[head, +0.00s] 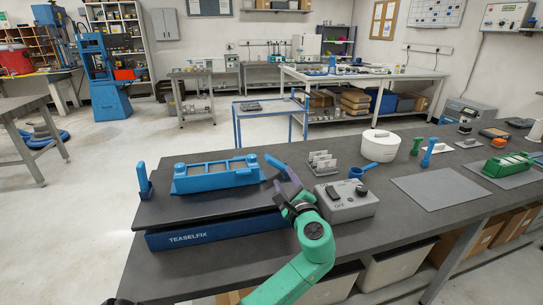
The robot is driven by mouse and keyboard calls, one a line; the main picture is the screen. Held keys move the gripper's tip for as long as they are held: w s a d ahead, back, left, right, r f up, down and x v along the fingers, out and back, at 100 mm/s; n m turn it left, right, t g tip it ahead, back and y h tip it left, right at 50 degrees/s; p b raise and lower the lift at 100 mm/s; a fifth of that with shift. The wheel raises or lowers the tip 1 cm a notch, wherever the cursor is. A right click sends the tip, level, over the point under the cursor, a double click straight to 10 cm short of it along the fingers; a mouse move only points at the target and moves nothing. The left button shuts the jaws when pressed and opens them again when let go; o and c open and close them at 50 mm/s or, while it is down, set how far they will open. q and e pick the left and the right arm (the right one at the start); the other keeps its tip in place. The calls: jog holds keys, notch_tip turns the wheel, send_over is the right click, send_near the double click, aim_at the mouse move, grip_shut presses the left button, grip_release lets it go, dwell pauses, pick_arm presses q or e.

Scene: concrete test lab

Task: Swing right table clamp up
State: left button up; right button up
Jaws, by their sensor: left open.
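The fixture marked TEASELFIX (215,233) has a dark top plate and a blue front. A blue frame (215,185) lies on its plate. The left clamp (144,182), a blue lever, stands upright at the plate's left end. My left gripper (276,182), with dark fingers on a green arm, is open at the right end of the frame. My right gripper is not in view.
A grey control box (347,203) marked OFF stands close to the right of my left wrist. Behind it are a card rack (322,163) and a white round pot (379,146). A grey mat (443,194) lies bare to the right.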

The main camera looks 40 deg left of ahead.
aim_at(277, 164)
pick_arm(q)
jog(key=p+x, duration=0.1)
jog(key=x, duration=1.2)
jog(key=shift+s, duration=0.1)
grip_shut()
jog(key=shift+f, duration=0.2)
dwell(0.5)
